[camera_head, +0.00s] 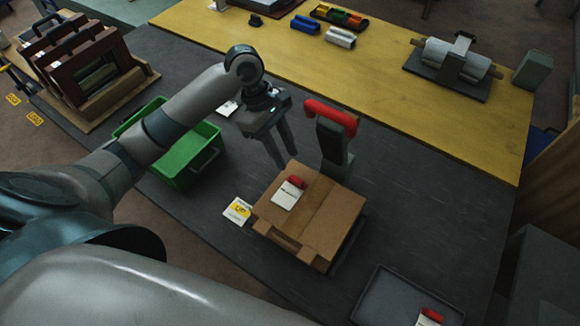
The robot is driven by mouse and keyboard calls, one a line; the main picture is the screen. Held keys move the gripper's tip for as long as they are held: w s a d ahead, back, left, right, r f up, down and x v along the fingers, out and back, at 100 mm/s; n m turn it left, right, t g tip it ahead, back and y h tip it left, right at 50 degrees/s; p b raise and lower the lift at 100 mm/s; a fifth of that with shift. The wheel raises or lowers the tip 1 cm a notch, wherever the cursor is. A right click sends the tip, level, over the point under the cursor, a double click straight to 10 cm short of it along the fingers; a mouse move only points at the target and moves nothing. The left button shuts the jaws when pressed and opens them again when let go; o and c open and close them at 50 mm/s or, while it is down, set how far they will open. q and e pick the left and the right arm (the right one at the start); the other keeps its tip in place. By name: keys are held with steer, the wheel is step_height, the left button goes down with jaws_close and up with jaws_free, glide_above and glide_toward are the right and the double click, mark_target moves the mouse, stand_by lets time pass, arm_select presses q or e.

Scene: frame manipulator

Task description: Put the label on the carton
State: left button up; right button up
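The brown cardboard carton (333,217) sits near the middle of the dark table. A small white label (287,196) with dark print, with a red piece at its far end, lies on the left part of the carton's top. A white and yellow label (238,211) lies on the table, left of the carton. My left gripper (286,160) points down beyond the carton's far left side, above the label on top. Its two fingers are apart with nothing visible between them. My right gripper is not in view.
A red-handled upright tool (331,138) stands at the carton's far edge. A green crate (184,174) is to the left, and a dark tray (385,304) holding a red-and-white item is at front right. The dark table right of the carton is clear.

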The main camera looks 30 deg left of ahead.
arm_select(q)
steer(key=shift+b+v, duration=0.35)
steer(key=shift+v, duration=1.7)
steer(key=shift+s+f, duration=0.1)
